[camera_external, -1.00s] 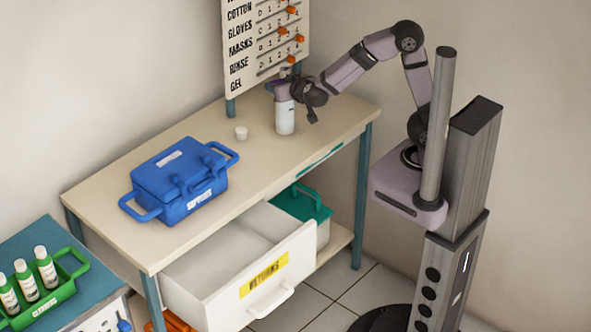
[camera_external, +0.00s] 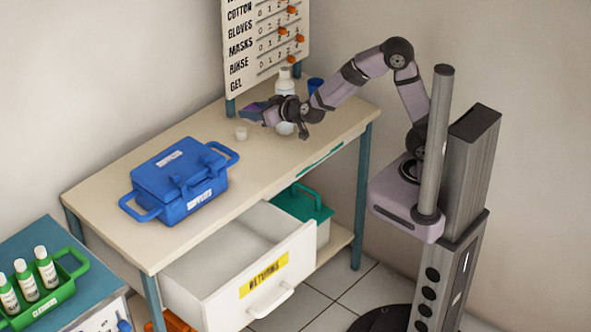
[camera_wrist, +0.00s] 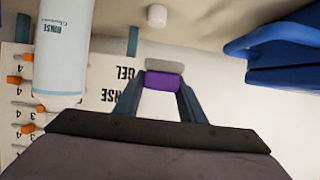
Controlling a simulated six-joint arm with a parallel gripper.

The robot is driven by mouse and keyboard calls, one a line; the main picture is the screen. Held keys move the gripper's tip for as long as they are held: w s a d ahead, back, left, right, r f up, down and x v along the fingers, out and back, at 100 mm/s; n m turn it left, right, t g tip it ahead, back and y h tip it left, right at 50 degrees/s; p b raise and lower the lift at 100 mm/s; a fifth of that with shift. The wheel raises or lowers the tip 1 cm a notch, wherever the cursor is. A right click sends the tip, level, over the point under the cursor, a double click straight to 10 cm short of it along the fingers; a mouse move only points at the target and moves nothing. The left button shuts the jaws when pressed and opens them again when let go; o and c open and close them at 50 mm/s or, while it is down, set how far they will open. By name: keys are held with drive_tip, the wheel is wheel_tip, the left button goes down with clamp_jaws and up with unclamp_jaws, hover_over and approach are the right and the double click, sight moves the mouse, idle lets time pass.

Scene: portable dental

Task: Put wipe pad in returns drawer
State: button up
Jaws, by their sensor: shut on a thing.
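The wipe pad (camera_wrist: 163,81) is a small block with a purple part and a grey part. My gripper (camera_wrist: 163,88) is shut on it, with a finger on either side in the wrist view. In the external view my gripper (camera_external: 262,114) holds the pad (camera_external: 250,111) above the back part of the table, beside the rinse bottle. The returns drawer (camera_external: 262,278) is white with a yellow RETURNS label. It is pulled open below the table's front edge, and the part of its inside that shows looks empty.
The white rinse bottle (camera_external: 284,85) stands behind my gripper, partly hidden. A small white cup (camera_external: 241,133), a blue cup (camera_external: 316,84) and a blue supplies case (camera_external: 180,182) are on the table. The label board (camera_external: 266,40) rises behind. The table's front right is clear.

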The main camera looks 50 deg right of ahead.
sight(255, 150)
drive_tip(key=shift+f+b, duration=1.1)
drive_tip(key=shift+f, duration=4.6)
drive_tip(key=shift+f, duration=0.15)
drive_tip(key=o, duration=1)
drive_tip(key=v, duration=1)
drive_tip(key=shift+b+v, duration=1.05)
drive_tip(key=shift+o, duration=0.3)
